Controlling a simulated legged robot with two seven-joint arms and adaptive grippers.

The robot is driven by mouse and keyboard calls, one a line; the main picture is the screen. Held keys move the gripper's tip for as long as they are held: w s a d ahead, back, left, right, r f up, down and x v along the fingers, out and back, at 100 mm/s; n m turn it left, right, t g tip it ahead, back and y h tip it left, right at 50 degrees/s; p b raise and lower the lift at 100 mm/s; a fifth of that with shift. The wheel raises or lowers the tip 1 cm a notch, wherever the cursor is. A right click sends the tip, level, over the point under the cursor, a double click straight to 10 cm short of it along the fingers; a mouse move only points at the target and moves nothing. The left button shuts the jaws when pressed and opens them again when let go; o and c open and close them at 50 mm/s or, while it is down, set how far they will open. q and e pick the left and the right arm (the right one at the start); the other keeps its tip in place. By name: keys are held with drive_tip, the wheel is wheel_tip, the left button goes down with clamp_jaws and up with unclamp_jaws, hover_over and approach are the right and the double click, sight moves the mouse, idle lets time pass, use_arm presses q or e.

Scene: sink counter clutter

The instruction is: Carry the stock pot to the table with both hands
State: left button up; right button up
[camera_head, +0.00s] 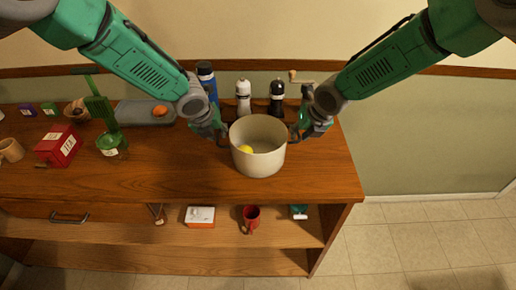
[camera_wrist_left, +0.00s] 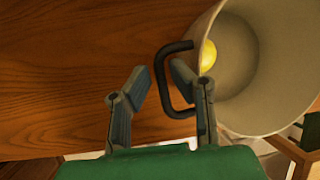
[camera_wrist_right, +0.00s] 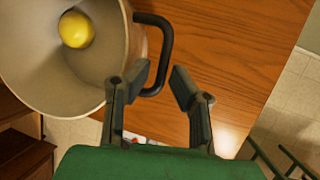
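The stock pot (camera_head: 262,163) is a cream, open-topped pot with a yellow ball-like object (camera_head: 246,149) inside. It appears upright on the wooden counter, towards its right end. My left gripper (camera_head: 223,138) is at the pot's left side. In the left wrist view its fingers (camera_wrist_left: 160,76) are apart, with the dark left handle (camera_wrist_left: 163,76) between them. My right gripper (camera_head: 295,133) is at the pot's right side. In the right wrist view its fingers (camera_wrist_right: 160,76) are apart, with the right handle (camera_wrist_right: 168,45) between them. The handles are mostly hidden in the head view.
Behind the pot stand a blue bottle (camera_head: 206,78), a white mill (camera_head: 243,98) and a dark mill (camera_head: 277,98). The wooden counter (camera_head: 180,175) is clear left of the pot.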

use_arm(q)
drive_tip(key=shift+w+d+f, duration=0.25)
drive_tip(key=shift+w+f, duration=0.05)
drive_tip(key=shift+f, duration=0.35)
use_arm(e)
drive_tip(key=shift+w+f, duration=0.25)
drive_tip(key=shift+f, duration=0.4)
use_arm(q)
drive_tip(key=shift+a, duration=0.1)
drive_tip(key=shift+c, duration=0.5)
use_arm(e)
drive_tip(key=shift+a, duration=0.1)
drive_tip(key=shift+c, duration=0.4)
use_arm(q)
clamp_jaws()
use_arm(e)
clamp_jaws()
use_arm(q)
drive_tip(key=shift+w+r, duration=0.1)
drive_tip(key=shift+r, duration=0.05)
use_arm(e)
drive_tip(key=shift+r, duration=0.1)
use_arm(q)
drive_tip(key=shift+r, duration=0.1)
use_arm(e)
drive_tip(key=shift+w+r, duration=0.1)
